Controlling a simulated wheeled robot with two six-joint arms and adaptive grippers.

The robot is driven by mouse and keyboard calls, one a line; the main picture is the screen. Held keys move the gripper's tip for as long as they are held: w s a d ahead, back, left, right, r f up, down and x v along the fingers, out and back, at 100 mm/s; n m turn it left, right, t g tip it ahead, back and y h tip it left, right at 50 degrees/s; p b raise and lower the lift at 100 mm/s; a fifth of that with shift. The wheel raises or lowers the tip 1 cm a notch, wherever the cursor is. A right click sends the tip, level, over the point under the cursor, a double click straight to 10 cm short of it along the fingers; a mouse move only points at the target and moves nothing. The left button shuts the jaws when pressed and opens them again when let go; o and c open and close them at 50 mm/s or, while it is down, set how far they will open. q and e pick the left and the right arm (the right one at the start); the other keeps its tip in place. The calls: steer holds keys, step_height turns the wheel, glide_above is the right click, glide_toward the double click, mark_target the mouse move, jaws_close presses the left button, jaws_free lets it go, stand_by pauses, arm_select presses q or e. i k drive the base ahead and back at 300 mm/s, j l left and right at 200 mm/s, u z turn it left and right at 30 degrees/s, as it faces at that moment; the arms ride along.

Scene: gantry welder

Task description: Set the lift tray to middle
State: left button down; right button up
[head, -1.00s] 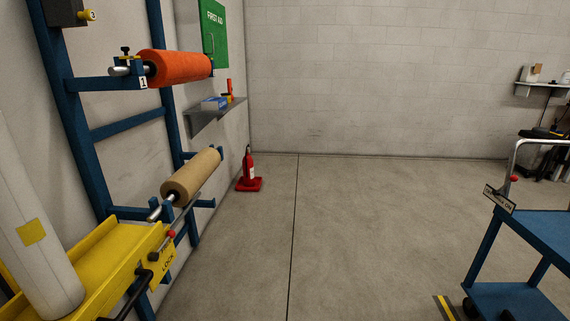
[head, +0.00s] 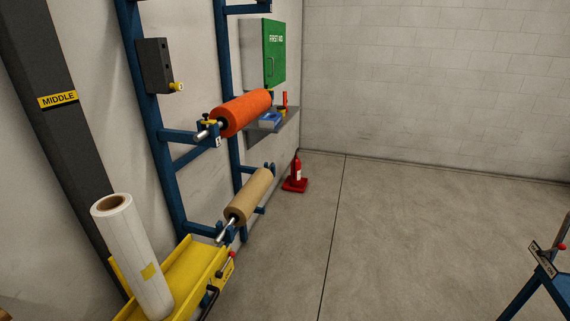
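The yellow lift tray (head: 190,279) is at the lower left in the head view, low down in front of the blue rack. A white roll (head: 133,250) with a yellow label stands tilted on it. A dark post (head: 70,150) rises behind the tray and bears a yellow MIDDLE sign (head: 58,100), well above the tray. A red-knobbed lever (head: 233,257) and a black handle (head: 210,298) are on the tray's right side. Neither of my grippers is in view.
The blue rack (head: 150,110) holds an orange roll (head: 245,112) above a tan roll (head: 250,195). A dark box with a yellow knob (head: 154,66) is on the rack. A blue cart (head: 533,290) is at the right edge. The middle floor is clear.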

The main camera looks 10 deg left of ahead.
mark_target(187, 271)
steer(key=u, duration=1.2)
